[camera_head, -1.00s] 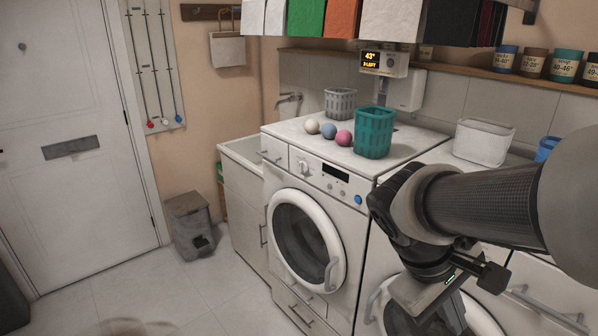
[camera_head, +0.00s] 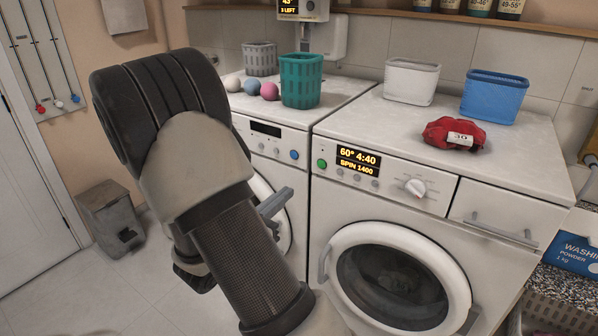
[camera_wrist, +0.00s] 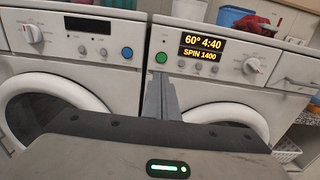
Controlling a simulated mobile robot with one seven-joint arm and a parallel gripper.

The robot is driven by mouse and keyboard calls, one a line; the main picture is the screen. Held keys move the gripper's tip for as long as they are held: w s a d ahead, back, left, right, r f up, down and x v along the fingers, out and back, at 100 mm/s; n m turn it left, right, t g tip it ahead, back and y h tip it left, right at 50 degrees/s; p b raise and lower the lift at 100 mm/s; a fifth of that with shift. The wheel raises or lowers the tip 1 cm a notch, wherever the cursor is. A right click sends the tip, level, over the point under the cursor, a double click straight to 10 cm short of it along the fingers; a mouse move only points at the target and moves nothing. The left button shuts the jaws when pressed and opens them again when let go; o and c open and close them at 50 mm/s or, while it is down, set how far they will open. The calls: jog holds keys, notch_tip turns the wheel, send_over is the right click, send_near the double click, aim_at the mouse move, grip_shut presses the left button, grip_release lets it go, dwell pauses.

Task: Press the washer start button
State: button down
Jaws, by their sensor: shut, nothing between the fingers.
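The washer (camera_head: 330,205) is the right-hand white machine, with a round glass door and a lit display (camera_head: 358,160) reading 60° 4:40, SPIN 1400. Its round green button (camera_head: 322,163) sits left of the display; in the wrist view the green button (camera_wrist: 161,58) is just above my fingertips. My gripper (camera_head: 277,200) is shut and empty, in front of the machines and left of the green button in the head view. In the wrist view my gripper (camera_wrist: 160,84) points at the panel below the button. A gap appears between fingertips and button; contact cannot be confirmed.
The left machine has a blue button (camera_head: 294,154) and a dark display. On top stand a teal basket (camera_head: 301,80), a grey basket and several balls. The washer top holds a white bin (camera_head: 411,81), a blue bin (camera_head: 494,96) and a red bundle (camera_head: 455,134) tagged 30.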

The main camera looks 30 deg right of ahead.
jog(key=shift+s+d, duration=0.1)
send_near(321, 163)
jog(key=x, duration=0.6)
jog(key=shift+d+f, duration=0.2)
jog(key=shift+f, duration=0.15)
jog(key=shift+w+d, duration=0.3)
jog(key=shift+w+d+r+b, duration=0.1)
jog(key=shift+d+b, duration=0.2)
jog(key=shift+d+r, duration=0.1)
jog(key=shift+r, duration=0.1)
